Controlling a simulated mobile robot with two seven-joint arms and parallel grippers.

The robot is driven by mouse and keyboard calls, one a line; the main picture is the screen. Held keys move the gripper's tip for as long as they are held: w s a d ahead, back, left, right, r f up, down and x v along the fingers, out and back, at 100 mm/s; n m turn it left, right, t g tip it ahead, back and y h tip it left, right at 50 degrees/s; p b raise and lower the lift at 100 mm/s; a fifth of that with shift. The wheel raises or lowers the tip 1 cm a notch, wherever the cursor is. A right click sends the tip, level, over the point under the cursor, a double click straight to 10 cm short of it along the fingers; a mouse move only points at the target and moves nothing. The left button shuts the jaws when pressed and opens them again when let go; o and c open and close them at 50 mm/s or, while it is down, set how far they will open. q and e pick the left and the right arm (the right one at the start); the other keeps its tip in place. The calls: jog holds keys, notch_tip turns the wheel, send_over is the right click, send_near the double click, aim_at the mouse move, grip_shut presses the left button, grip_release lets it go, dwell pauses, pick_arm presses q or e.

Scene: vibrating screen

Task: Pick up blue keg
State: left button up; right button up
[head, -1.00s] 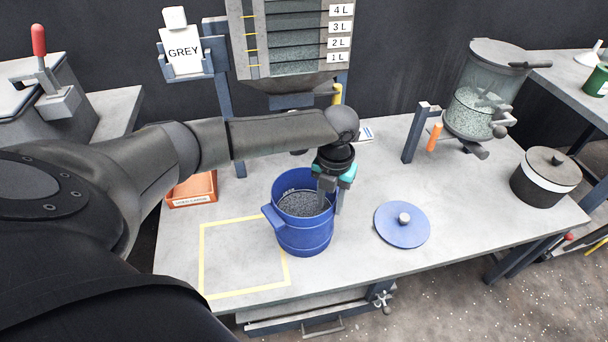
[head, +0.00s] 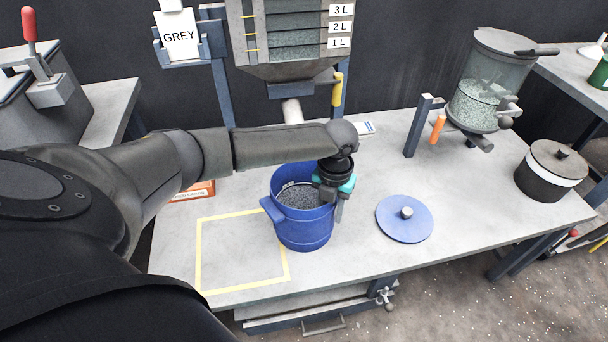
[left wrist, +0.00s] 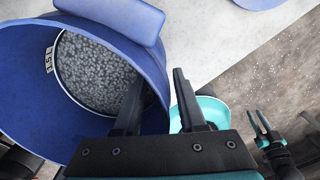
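The blue keg (head: 303,232), open at the top and filled with grey granules, stands upright on the bench beside the yellow taped square. Its lid side is off: a blue lid (head: 405,222) lies flat to the right. My left gripper (head: 338,205) is at the keg's right rim, pointing down. In the left wrist view the fingers (left wrist: 158,98) are apart, one inside the keg (left wrist: 120,30) and one outside, with the wall between them and a gap visible. My right gripper (left wrist: 257,122) shows at the right of the left wrist view, its fingers apart and empty.
A hopper (head: 290,40) with litre marks stands behind the keg. An orange box (head: 192,190) lies behind the yellow square (head: 243,285). A glass vessel (head: 487,85) and a black pot (head: 550,172) stand at the right. The bench front is clear.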

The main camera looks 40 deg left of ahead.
pick_arm(q)
jog(key=shift+c, duration=0.2)
grip_shut()
dwell(1.1)
jog(key=shift+w+a+r, duration=0.1)
jog(key=shift+w+r, duration=0.05)
